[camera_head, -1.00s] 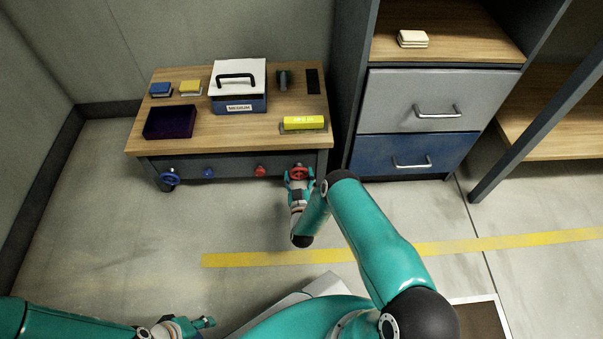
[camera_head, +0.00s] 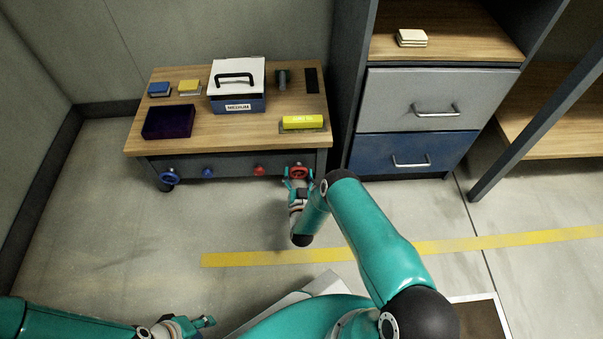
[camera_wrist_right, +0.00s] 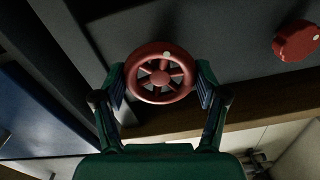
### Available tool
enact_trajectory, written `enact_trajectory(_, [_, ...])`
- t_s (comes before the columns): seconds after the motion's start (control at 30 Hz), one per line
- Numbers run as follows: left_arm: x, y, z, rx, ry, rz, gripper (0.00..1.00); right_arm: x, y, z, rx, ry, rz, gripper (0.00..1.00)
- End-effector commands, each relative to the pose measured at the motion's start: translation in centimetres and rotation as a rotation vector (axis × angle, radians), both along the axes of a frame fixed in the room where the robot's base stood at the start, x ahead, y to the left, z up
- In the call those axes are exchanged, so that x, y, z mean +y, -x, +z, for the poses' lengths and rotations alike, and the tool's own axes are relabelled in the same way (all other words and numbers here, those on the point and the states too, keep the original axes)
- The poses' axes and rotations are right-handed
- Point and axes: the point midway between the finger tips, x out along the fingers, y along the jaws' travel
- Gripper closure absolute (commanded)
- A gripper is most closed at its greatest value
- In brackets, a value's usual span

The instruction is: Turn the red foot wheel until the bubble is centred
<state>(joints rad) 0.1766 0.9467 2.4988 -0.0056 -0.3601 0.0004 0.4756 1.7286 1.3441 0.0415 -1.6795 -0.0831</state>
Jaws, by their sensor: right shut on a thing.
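The red foot wheel (camera_head: 299,171) is on the front of the wooden table (camera_head: 225,140), near its right end. In the right wrist view the wheel (camera_wrist_right: 160,73) is spoked, with a pale dot on its upper rim. My right gripper (camera_head: 299,178) is shut on the wheel, with one finger at each side of its rim, as the wrist view shows (camera_wrist_right: 160,84). A yellow level (camera_head: 303,122) lies on the tabletop above the wheel; its bubble is too small to make out. My left gripper (camera_head: 205,322) is low at the left, apart from everything; its jaws are unclear.
A blue wheel (camera_head: 169,178), a blue knob (camera_head: 208,173) and a red knob (camera_head: 259,170) sit along the table front. The red knob (camera_wrist_right: 296,41) is close beside my right gripper. A drawer cabinet (camera_head: 362,125) stands to the right. The floor in front is clear.

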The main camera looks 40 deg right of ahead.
Motion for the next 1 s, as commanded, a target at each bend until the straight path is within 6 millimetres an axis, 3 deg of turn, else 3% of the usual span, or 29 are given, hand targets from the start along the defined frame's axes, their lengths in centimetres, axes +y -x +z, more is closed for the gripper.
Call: enact_trajectory(1.0, [0.00, 0.00, 0.05, 0.000, 0.000, 0.000, 0.60, -0.84, 0.61, -0.22, -0.489, -0.790, -0.019, 0.62])
